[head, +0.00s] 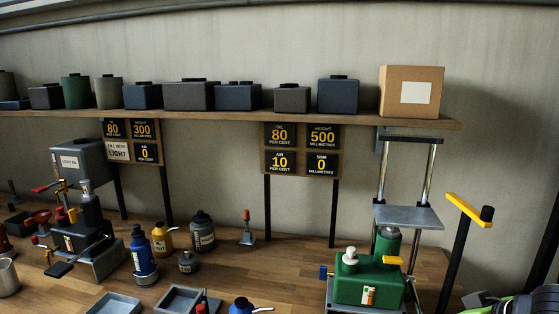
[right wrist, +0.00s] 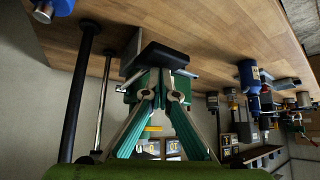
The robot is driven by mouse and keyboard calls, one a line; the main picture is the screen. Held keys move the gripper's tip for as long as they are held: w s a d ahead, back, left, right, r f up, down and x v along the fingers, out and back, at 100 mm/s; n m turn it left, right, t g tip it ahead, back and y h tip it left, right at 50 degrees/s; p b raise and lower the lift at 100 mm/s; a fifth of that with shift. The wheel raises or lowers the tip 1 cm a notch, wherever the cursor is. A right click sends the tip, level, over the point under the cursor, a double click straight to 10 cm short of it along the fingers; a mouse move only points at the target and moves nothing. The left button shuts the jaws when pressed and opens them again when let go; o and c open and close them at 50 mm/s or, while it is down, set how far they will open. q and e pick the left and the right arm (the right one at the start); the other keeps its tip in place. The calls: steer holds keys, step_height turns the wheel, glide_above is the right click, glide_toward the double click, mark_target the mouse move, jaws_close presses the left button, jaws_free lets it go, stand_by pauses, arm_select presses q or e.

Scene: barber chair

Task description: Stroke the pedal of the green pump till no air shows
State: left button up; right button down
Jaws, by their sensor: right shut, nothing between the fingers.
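The green pump (head: 369,287) stands on the bench at the right, under a metal frame with a grey plate. Its sign (head: 300,149) reads oil 80 per cent, height 500 millimetres, air 10 per cent, sink 0. In the right wrist view a black pad (right wrist: 154,57), apparently the pedal, lies just beyond my right gripper (right wrist: 162,78). The green fingers are shut and empty, their tips close to the pad; I cannot tell whether they touch it. Part of my right arm shows at the head view's lower right corner. My left gripper is not in view.
A yellow bar on a black post (head: 466,206) stands right of the pump. A dark pump (head: 80,232) is at the left. Bottles (head: 143,252), cans and trays (head: 183,298) occupy the middle of the bench. A shelf (head: 220,115) carries boxes and a carton (head: 411,91).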

steer(key=shift+f, duration=0.1)
stand_by(0.3)
step_height(320, 180, down, 6)
steer(key=b, duration=0.6)
step_height(320, 180, up, 6)
steer(key=p, duration=0.6)
steer(key=shift+r, duration=0.25)
steer(key=shift+f, duration=0.2)
step_height(320, 180, up, 6)
steer(key=p, duration=0.5)
steer(key=shift+w+r+p, duration=0.1)
steer(key=shift+w+p, duration=0.05)
steer(key=shift+p, duration=0.2)
